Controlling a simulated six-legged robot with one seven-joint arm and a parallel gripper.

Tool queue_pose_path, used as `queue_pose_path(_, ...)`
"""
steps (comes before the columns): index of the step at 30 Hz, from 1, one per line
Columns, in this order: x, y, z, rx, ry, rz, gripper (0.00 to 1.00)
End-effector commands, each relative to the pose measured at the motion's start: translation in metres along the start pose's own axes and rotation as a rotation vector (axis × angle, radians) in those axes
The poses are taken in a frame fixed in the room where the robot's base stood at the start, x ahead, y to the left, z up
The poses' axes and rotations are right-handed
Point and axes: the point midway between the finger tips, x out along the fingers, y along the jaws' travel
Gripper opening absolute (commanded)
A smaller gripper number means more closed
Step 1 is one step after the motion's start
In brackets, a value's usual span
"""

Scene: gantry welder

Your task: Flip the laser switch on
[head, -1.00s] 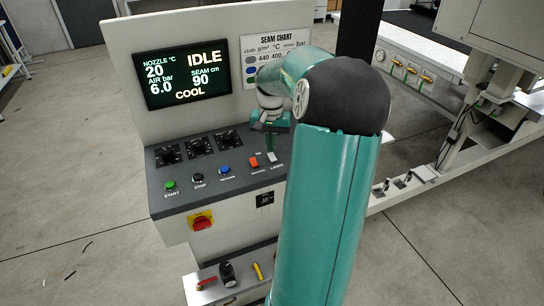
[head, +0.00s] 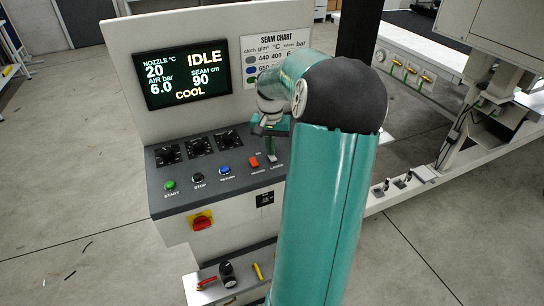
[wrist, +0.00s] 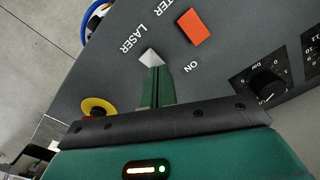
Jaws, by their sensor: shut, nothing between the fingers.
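The laser switch (wrist: 151,57) is a small white lever beside the printed word LASER in the wrist view. In the head view the laser switch (head: 272,159) is at the right end of the sloped grey control panel (head: 237,181). My gripper (wrist: 156,72) is shut and empty. Its green fingertips are right at the laser switch in the wrist view and overlap its near edge; I cannot tell whether they touch it. In the head view my gripper (head: 271,144) points down just above the switch, partly covering it.
An orange-red switch (head: 254,162) sits just left of the laser switch. Blue (head: 224,170), black and green buttons and several black knobs (head: 199,145) share the panel. The upright screen (head: 188,76) reads IDLE. A red rotary switch (head: 202,222) is on the front.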

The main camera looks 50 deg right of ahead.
Motion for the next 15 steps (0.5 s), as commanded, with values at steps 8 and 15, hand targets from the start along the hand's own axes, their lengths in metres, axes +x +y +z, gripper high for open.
queue_pose_path(8, 0.0, 0.0, 0.0, 0.0, 0.0, 0.001, 0.0)
queue_pose_path(15, -0.017, 0.0, 0.0, 0.0, 0.001, 0.001, 0.0)
